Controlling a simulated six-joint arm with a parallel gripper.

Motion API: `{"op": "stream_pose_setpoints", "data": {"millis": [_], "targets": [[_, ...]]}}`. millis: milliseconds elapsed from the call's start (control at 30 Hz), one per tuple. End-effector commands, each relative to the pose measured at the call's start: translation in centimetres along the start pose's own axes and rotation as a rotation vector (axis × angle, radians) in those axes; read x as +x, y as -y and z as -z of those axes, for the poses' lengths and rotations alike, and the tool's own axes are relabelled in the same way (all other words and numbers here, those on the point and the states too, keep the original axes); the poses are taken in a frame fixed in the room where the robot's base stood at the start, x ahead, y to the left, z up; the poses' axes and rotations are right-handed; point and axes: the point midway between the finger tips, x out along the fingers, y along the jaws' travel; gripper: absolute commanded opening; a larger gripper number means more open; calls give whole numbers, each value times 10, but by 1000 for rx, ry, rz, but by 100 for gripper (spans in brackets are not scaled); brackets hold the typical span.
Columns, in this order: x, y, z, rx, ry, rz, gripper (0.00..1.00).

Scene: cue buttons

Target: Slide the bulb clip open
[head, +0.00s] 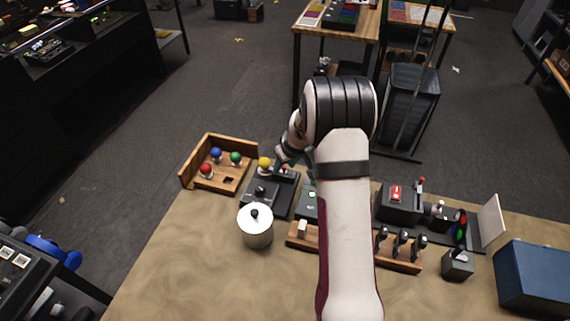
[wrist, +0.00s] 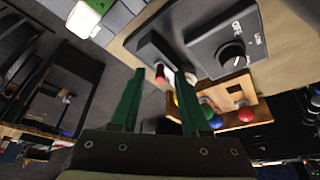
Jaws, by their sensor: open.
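A dark bar-shaped fixture (wrist: 152,48) with a small red end (wrist: 160,74) and a pale piece beside it lies just past my fingertips in the wrist view. It may be the bulb clip; I cannot tell its parts clearly. My gripper (wrist: 158,76) is open, its two dark green fingers apart with nothing seen held between them. In the head view my gripper (head: 290,163) is low over the back of a dark dial box (head: 262,200), close to a yellow bulb (head: 264,162). My arm hides part of this area.
A wooden tray (head: 187,179) with red, blue and green bulbs stands left. A white lidded pot (head: 255,229) is in front. A wooden lever rack (head: 400,264), a red-button box (head: 397,205) and a blue box (head: 530,275) stand right. The front left table is clear.

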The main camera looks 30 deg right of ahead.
Motion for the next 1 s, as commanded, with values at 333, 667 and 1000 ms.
{"op": "stream_pose_setpoints", "data": {"millis": [333, 667, 1000], "targets": [[0, 0, 0, 0, 0, 0, 0], [-1, 0, 0, 0, 0, 1, 0], [-1, 0, 0, 1, 0, 1, 0]]}}
